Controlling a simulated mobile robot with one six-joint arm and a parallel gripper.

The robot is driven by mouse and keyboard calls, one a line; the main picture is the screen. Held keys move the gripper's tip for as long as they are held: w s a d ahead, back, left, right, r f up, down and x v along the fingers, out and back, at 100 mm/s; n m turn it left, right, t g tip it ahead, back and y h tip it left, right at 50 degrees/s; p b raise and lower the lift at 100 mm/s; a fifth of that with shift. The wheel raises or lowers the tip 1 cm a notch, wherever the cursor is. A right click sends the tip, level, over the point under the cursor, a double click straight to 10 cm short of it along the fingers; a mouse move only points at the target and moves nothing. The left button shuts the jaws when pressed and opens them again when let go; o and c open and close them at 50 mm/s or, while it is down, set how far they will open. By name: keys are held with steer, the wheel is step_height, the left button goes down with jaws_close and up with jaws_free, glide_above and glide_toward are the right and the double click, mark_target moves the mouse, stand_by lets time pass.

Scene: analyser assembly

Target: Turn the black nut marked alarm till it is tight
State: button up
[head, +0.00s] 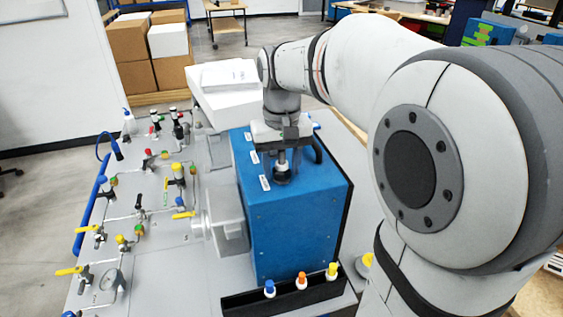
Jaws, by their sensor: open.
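The blue analyser box (292,232) stands on the grey bench. Several small white labels lie along the left edge of its top; their lettering is too small to read. A black nut (283,178) sits on the top near the front label (265,183). My gripper (283,164) points down directly over this nut, with its fingers open at or around the nut's upper part. I cannot tell whether the fingers touch it. Whether this is the nut marked alarm cannot be read. My gripper and wrist hide part of the top behind.
A black handle or hose (317,150) curves up at the box's right side. A black tray (290,296) with blue, orange and yellow capped bottles sits in front. A panel of pipes and valves (140,215) fills the left. A white box (228,92) stands behind.

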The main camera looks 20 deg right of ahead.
steer(key=n, duration=0.6)
steer(key=shift+n+p, duration=0.3)
steer(key=shift+n, duration=0.1)
steer(key=n, duration=0.5)
steer(key=shift+n, duration=0.3)
steer(key=c, duration=0.9)
steer(key=m, duration=0.4)
steer(key=shift+m+p, duration=0.3)
steer(key=shift+p, duration=0.1)
steer(key=m, duration=0.5)
steer(key=o, duration=0.9)
steer(key=shift+m, duration=0.3)
steer(key=shift+r+p, duration=0.1)
steer(key=shift+p, duration=0.2)
